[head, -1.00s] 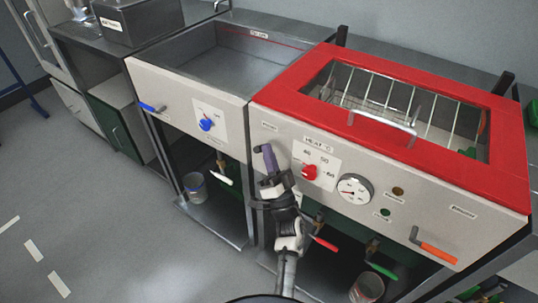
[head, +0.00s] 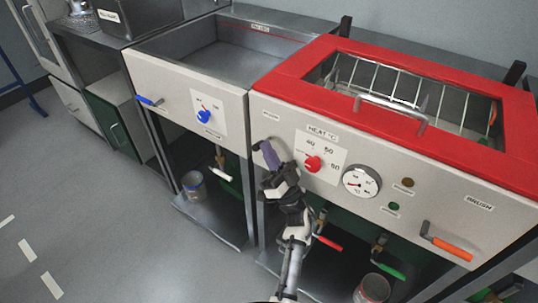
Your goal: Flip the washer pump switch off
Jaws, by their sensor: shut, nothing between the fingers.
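A lever switch with a purple handle (head: 270,153) sits on the pale front panel, left of the red heat knob, under a small label too small to read. The handle slants down and to the right. Its lower end is partly hidden by my gripper (head: 276,176). My gripper is shut with nothing held, its fingers right at the handle's lower end. I cannot tell whether they touch it.
The red heat knob (head: 312,163) and the round gauge (head: 361,181) are close on the right. An orange-handled lever (head: 447,247) is at far right, a blue-handled lever (head: 150,101) at far left. Red (head: 328,242) and green (head: 389,269) valve handles project below the panel.

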